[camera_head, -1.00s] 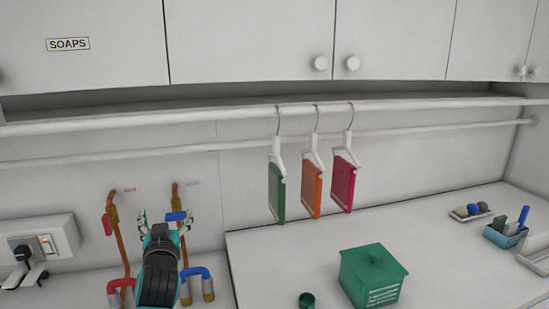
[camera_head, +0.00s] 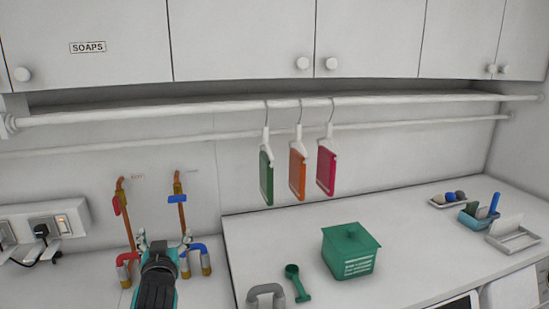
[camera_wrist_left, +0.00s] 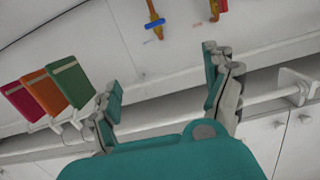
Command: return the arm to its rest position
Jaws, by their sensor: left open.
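My left arm comes up from the bottom edge of the head view. Its teal and black left gripper (camera_head: 162,243) is in front of the wall below the copper pipes. In the left wrist view the gripper (camera_wrist_left: 160,75) has its two fingers spread wide, with nothing between them. Its fingers show against the white wall and the rail, with the image tilted. My right gripper is in neither view.
Copper pipes with a red valve (camera_head: 116,205) and blue valve (camera_head: 179,199) rise near the gripper. Green, orange and pink hanging cards (camera_head: 297,175) hang from a rail (camera_head: 400,98). A green box (camera_head: 350,252) and scoop (camera_head: 297,284) are on the counter (camera_head: 420,240). A socket (camera_head: 62,220) is left.

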